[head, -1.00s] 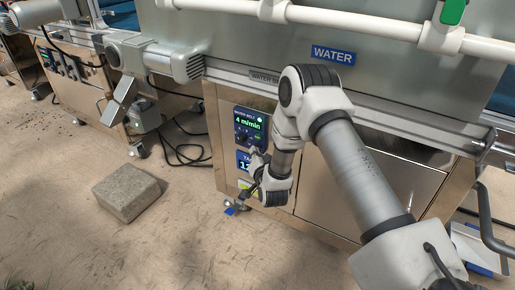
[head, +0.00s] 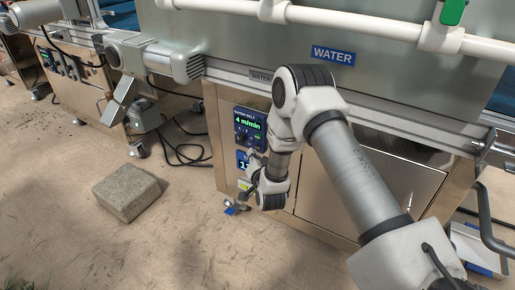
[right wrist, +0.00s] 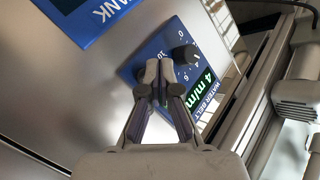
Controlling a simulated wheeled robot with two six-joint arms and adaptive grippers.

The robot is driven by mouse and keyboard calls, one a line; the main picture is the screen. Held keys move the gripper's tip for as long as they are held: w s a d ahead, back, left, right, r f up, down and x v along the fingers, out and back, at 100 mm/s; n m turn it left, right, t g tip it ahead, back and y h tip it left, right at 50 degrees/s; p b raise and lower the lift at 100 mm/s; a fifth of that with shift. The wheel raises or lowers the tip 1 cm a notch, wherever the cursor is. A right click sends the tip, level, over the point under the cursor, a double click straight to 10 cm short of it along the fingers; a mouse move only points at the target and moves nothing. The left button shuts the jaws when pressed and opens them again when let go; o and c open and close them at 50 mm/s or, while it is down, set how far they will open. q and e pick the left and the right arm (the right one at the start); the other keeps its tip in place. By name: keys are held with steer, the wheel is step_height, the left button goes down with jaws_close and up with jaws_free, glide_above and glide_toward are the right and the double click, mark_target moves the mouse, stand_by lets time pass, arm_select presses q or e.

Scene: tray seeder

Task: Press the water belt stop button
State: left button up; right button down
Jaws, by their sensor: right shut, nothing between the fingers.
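The blue water belt panel (head: 243,137) is on the front of the steel cabinet, with a green "4 m/min" display. It also shows in the right wrist view (right wrist: 201,100), turned on its side, with a black dial knob (right wrist: 184,55). The stop button cannot be made out; the fingers cover part of the panel. My right gripper (head: 251,162) is beside the lower part of the panel, in front of the tank panel. In the right wrist view its closed, empty fingertips (right wrist: 158,65) overlap the panel's edge; contact cannot be told. My left gripper is not in view.
The blue tank panel (right wrist: 75,15) is just below the water belt panel. A steel rail (head: 235,78) runs above the panels. A concrete block (head: 128,192) lies on the floor at the left. Black cables (head: 185,155) lie beside the cabinet.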

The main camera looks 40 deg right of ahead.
steer(key=a, duration=0.1)
steer(key=s+a, duration=0.1)
steer(key=a, duration=0.1)
steer(key=s+a, duration=0.1)
steer(key=shift+a, duration=0.3)
stand_by(0.5)
